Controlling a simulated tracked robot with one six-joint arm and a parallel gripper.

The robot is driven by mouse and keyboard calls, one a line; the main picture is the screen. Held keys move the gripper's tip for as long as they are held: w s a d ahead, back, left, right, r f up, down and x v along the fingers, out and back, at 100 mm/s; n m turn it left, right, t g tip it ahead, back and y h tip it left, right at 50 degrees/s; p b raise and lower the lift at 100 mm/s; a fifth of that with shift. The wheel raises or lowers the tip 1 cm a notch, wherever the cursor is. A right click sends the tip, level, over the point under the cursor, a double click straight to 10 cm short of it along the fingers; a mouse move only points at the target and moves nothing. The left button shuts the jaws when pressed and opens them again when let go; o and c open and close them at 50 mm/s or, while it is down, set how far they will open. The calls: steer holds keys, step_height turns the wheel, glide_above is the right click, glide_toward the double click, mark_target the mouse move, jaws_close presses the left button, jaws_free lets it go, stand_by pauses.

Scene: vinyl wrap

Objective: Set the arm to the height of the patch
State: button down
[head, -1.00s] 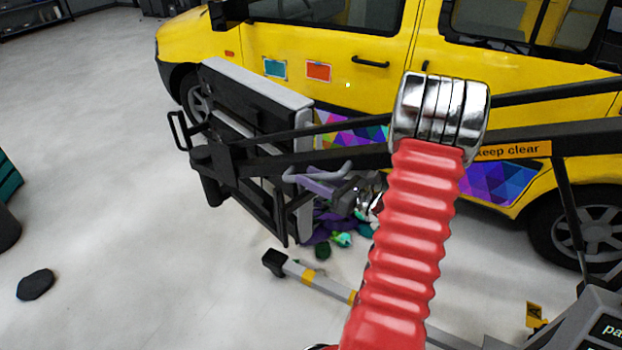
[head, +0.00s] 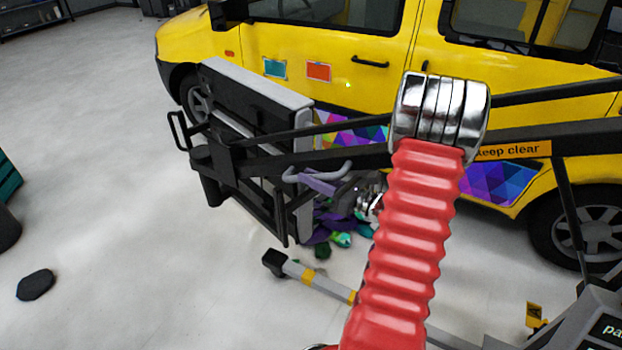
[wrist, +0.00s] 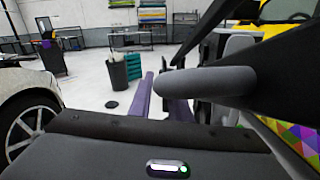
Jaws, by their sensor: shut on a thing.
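The black boom arm (head: 520,138) crosses in front of the yellow van and carries a grey and black lamp-like head (head: 262,92) at its left end. A grey handle (wrist: 215,80) sticks out from the head's frame. My gripper (head: 322,180), with lilac fingers, is shut on this handle; the fingers also show in the wrist view (wrist: 147,98). A patch of coloured triangles (head: 350,136) on the van door is partly hidden by the boom. A similar patterned area (head: 500,183) lies farther right.
My red ribbed arm covers the middle right of the head view. A grey stand leg with yellow bands (head: 310,276) lies on the floor, near crumpled coloured scraps (head: 340,238). A teal card (head: 275,68) and an orange card (head: 319,72) are on the van. Floor at left is mostly clear.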

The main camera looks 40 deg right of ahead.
steer(key=shift+t, duration=0.4)
steer(key=r, duration=0.2)
steer(key=w+r, duration=0.2)
steer(key=r, duration=0.1)
steer(key=shift+w+a+r, duration=0.2)
steer(key=shift+a+r, duration=0.1)
steer(key=shift+a, duration=0.1)
steer(key=c, duration=1.6)
jaws_free()
steer(key=shift+c, duration=0.2)
steer(key=shift+s, duration=0.1)
steer(key=v, duration=1.3)
steer(key=shift+s+d, duration=0.15)
steer(key=shift+s, duration=0.15)
steer(key=shift+f, duration=0.1)
